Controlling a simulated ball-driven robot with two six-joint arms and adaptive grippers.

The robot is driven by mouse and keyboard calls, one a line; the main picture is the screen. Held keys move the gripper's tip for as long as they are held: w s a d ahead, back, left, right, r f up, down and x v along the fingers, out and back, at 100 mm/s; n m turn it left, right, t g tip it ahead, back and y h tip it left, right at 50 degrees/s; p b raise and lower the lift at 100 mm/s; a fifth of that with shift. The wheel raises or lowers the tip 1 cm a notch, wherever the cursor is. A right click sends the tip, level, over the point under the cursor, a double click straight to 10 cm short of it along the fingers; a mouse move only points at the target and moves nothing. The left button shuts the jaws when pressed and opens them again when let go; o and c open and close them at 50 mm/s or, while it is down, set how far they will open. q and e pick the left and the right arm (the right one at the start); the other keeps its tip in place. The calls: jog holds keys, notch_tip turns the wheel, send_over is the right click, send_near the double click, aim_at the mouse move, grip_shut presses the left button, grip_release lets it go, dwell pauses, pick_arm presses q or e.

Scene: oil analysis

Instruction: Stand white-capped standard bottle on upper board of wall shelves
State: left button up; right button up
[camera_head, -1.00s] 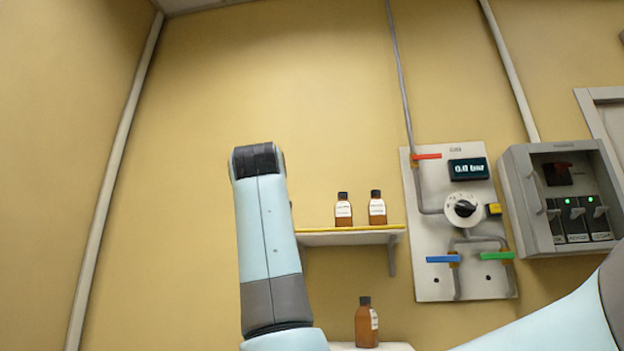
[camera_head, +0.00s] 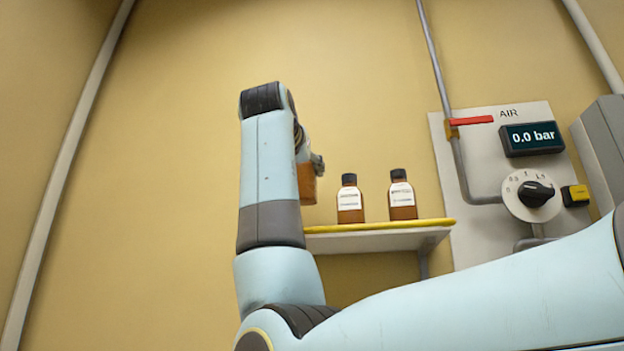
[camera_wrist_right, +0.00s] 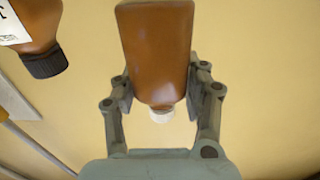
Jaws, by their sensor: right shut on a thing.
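The white-capped bottle (camera_wrist_right: 155,50) is brown and held in my right gripper (camera_wrist_right: 160,90), shut around it near the cap end in the wrist view. Its white cap (camera_wrist_right: 161,115) points to the bottom of that view, the same way as the black cap of a neighbouring bottle. In the head view part of the brown bottle (camera_head: 306,185) shows past my arm, above the left end of the upper board (camera_head: 385,240); a gap shows below it. My right gripper (camera_head: 317,164) is mostly hidden behind my arm. My left gripper is out of view.
Two black-capped brown bottles (camera_head: 350,200) (camera_head: 402,196) with white labels stand on the board, right of the held one. The board has a yellow front edge. An air panel (camera_head: 480,160) with a gauge reading 0.0 bar is on the wall to the right.

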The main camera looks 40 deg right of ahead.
aim_at(303, 197)
jog(key=shift+s+a+r, duration=0.1)
jog(key=shift+s+a+f, duration=0.15)
jog(key=shift+a+f, duration=0.1)
jog(key=shift+f, duration=0.25)
jog(key=shift+s+a+f, duration=0.15)
jog(key=shift+a+f, duration=0.05)
jog(key=shift+f, duration=0.3)
jog(key=f, duration=0.3)
jog(key=shift+w+d+f, duration=0.15)
jog(key=shift+d+f, duration=0.1)
jog(key=shift+f, duration=0.05)
jog(key=shift+a+f, duration=0.1)
jog(key=shift+f, duration=0.2)
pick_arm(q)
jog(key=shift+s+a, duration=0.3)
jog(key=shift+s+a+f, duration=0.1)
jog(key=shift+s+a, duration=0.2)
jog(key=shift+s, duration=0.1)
pick_arm(e)
jog(key=shift+f, duration=0.1)
pick_arm(q)
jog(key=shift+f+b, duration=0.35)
jog(key=shift+b, duration=0.05)
pick_arm(e)
jog(key=shift+f, duration=0.55)
jog(key=o, duration=1.4)
jog(key=shift+c, duration=0.2)
